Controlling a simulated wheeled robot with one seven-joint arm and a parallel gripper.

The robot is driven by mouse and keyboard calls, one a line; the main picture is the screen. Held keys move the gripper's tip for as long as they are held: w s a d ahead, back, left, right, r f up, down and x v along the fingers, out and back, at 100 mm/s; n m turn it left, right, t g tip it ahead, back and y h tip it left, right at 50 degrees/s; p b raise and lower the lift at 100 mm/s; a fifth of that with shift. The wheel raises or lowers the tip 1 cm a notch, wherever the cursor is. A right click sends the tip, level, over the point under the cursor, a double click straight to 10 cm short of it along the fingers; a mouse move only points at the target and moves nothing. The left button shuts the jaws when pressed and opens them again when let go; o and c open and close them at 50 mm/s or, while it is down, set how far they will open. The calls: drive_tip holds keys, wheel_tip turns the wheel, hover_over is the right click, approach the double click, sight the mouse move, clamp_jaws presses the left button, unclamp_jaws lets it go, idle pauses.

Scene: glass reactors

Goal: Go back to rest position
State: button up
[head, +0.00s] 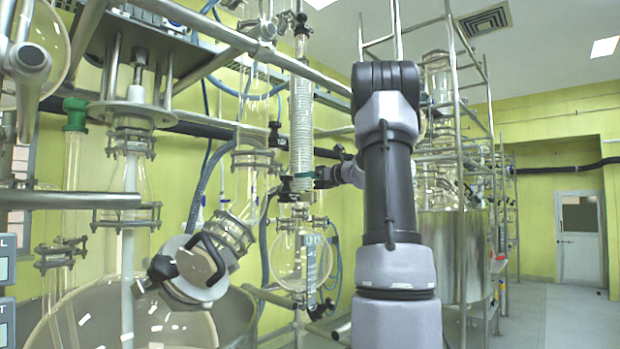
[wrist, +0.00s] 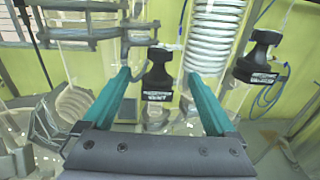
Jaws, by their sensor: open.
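My gripper (wrist: 158,76) is open, with its two teal fingers spread apart in the wrist view. A black valve handle (wrist: 157,92) with a white label shows between the fingertips. I cannot tell whether the fingers touch it. In the head view my gripper (head: 291,186) is at the glass column with the white coil (head: 301,125), at the column's lower end. My arm stands in front and hides part of the wrist. Nothing is clearly held between the fingers.
A second black handle (wrist: 258,57) is right of the coil (wrist: 215,38) in the wrist view. Metal frame tubes and a round glass flask (head: 300,262) crowd the left and middle. A steel vessel (head: 462,250) stands behind my arm. Open floor (head: 575,318) lies to the right.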

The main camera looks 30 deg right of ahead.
idle(0.4)
drive_tip(key=s+a+f+n+g, duration=0.4)
drive_tip(key=s+a+n, duration=0.45)
drive_tip(key=a, duration=0.35)
drive_tip(key=s+a+f+n+g, duration=0.4)
drive_tip(key=s+a+n, duration=0.3)
drive_tip(key=s+a, duration=0.45)
drive_tip(key=s+a+f+n+g+h, duration=0.1)
drive_tip(key=s+f+n, duration=0.4)
drive_tip(key=s, duration=0.4)
drive_tip(key=s+a+f+n+g+h, duration=0.1)
drive_tip(key=s+f+n+h, duration=0.1)
drive_tip(key=s+f+n, duration=0.3)
drive_tip(key=s+n, duration=0.3)
drive_tip(key=shift+s+a+f+h, duration=0.25)
drive_tip(key=shift+s+f+h, duration=0.05)
drive_tip(key=shift+s+f, duration=0.05)
